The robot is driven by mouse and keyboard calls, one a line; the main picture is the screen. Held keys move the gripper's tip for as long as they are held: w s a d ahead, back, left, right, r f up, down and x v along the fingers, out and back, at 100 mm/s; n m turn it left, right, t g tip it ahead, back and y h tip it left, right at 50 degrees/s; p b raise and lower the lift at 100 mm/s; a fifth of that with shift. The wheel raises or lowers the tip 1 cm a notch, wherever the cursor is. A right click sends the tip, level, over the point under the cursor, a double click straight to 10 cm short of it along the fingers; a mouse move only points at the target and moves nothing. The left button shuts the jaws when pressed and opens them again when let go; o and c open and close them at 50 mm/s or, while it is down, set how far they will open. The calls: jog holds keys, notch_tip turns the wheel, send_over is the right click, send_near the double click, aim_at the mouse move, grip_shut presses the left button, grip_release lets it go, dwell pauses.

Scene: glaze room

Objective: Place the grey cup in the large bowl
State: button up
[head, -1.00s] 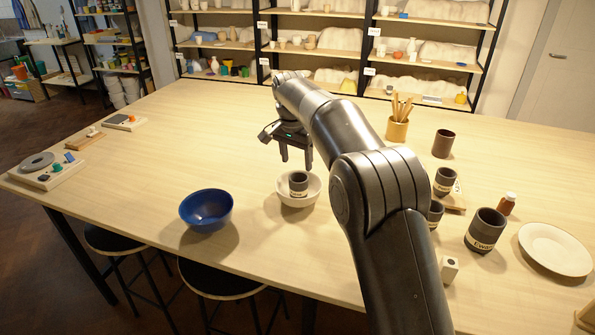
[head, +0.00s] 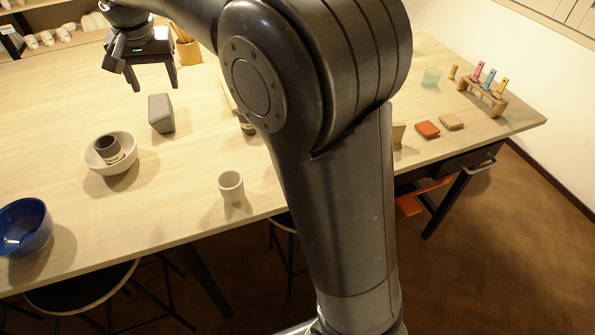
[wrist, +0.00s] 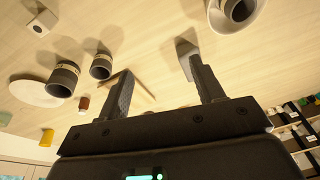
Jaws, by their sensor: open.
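A dark grey cup (head: 107,146) with a pale label band stands inside a white bowl (head: 124,166) at the left of the head view. Part of the cup (wrist: 238,9) and bowl (wrist: 216,20) shows at the top edge of the wrist view. A blue bowl (head: 24,227), apparently empty, stands at the lower left of the head view, apart from the white one. My gripper (head: 154,87) is open and empty above the table, behind and right of the white bowl. Its two fingers (wrist: 164,88) are spread in the wrist view.
A grey block (head: 161,113) stands near the gripper. A small pale cup-like piece (head: 231,185) is near the front edge. Dark cups (wrist: 63,79) and a white plate (wrist: 38,93) are to the left in the wrist view. A tool rack (head: 483,96) is at far right.

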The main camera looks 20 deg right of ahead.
jog(key=s+d+n+t, duration=0.1)
jog(key=s+d+t, duration=0.1)
jog(key=s+d, duration=1.3)
jog(key=s+d+f, duration=0.3)
jog(key=s, duration=0.4)
jog(key=s+d+f+n+t, duration=0.1)
jog(key=s+d+f, duration=0.2)
jog(key=s, duration=0.3)
jog(key=shift+s+f, duration=0.4)
jog(key=shift+f, duration=0.25)
